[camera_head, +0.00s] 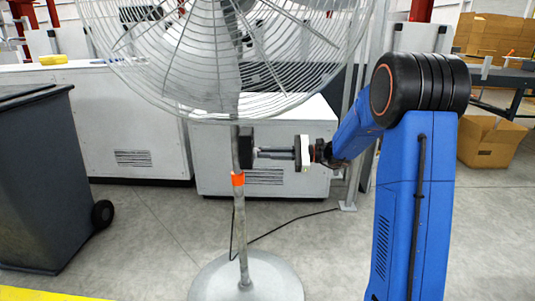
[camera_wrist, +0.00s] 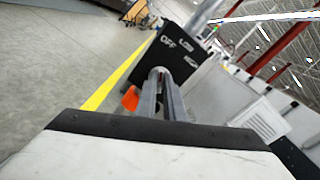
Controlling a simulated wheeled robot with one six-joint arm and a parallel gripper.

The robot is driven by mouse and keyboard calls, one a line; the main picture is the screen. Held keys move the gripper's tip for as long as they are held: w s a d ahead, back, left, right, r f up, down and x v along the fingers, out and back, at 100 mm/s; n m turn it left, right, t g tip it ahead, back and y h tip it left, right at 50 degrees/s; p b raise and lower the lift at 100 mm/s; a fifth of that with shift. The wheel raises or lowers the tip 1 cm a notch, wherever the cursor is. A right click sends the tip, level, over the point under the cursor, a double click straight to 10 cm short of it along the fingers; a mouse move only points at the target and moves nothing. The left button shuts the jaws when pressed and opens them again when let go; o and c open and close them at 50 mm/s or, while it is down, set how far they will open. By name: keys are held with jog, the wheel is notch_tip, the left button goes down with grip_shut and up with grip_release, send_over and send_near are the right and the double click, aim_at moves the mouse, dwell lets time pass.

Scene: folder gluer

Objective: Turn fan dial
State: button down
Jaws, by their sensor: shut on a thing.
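A large pedestal fan (camera_head: 240,205) with a wire cage stands in front of me. Its black control box (camera_head: 246,148) sits on the pole below the cage. In the wrist view the box (camera_wrist: 187,58) carries the white words OFF, LOW and HIGH and appears tilted. My gripper (camera_head: 259,153) reaches in from the right, level, with its fingers against the face of the box. In the wrist view my gripper's fingers (camera_wrist: 158,74) are close together at the middle of the face, shut on the dial. The dial itself is hidden by the fingers, so its setting cannot be seen.
A dark wheeled bin (camera_head: 40,180) stands at the left. White machine cabinets (camera_head: 265,165) are behind the fan. A black cable (camera_head: 285,226) lies on the floor. Cardboard boxes (camera_head: 490,145) are at the right.

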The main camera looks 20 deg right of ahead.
jog(key=shift+n, duration=1.3)
jog(key=shift+s+n, duration=0.1)
jog(key=shift+n, duration=0.2)
jog(key=c, duration=1.9)
grip_release()
jog(key=shift+o, duration=0.2)
jog(key=v, duration=1.7)
jog(key=shift+d, duration=0.2)
